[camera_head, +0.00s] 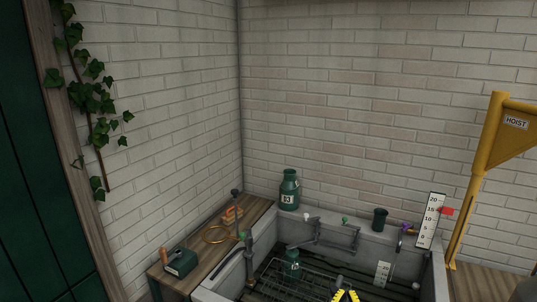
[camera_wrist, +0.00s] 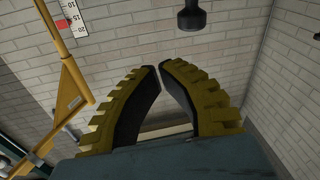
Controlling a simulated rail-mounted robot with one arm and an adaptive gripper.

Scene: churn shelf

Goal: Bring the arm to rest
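My gripper (camera_head: 345,296) shows at the bottom edge of the head view, over the front of the sink. Only its yellow and black fingers are in that view. In the wrist view the two yellow ribbed fingers with dark pads (camera_wrist: 159,67) lean together, and their tips nearly meet. I see nothing held between them. The rest of my arm is out of the head view.
A stone sink (camera_head: 284,234) holds a rack and a green churn (camera_head: 292,264). Another churn (camera_head: 289,190), marked 83, and a dark cup (camera_head: 380,219) stand behind. A wooden bench (camera_head: 197,252) is left; a yellow hoist (camera_head: 487,160) is right.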

